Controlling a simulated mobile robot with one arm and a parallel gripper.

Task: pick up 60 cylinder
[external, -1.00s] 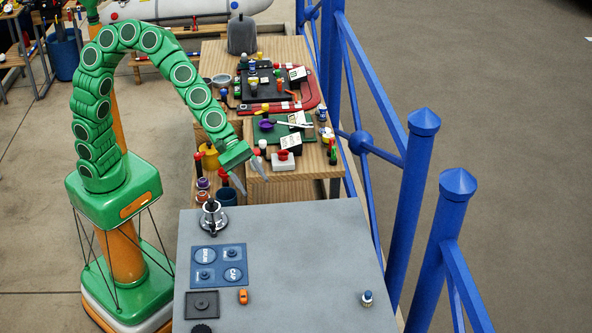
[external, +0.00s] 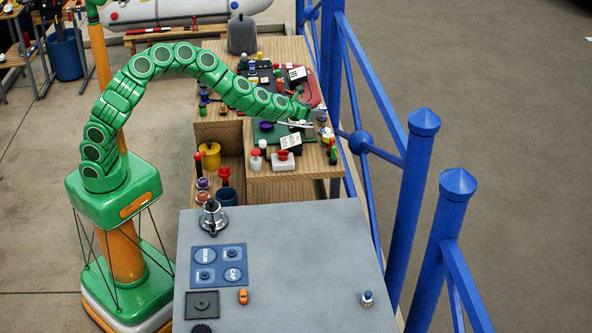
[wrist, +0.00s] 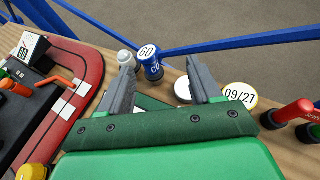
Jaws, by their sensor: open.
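The 60 cylinder (wrist: 150,62) is blue with a white top marked 60. In the wrist view it stands near the table's far edge by the blue rail. My gripper (wrist: 160,68) is open and empty, and its fingers point toward the cylinder. The cylinder shows between the two fingers, nearer the left one, and I cannot tell how far ahead it is. In the external view my gripper (external: 318,112) is over the right edge of the wooden table, and the cylinder is hard to make out there.
A pale grey peg (wrist: 126,60) stands close left of the cylinder. Red-topped items (wrist: 292,113) stand farther right, a red-bordered tray (wrist: 88,75) lies left, and a blue rail (wrist: 240,40) runs behind.

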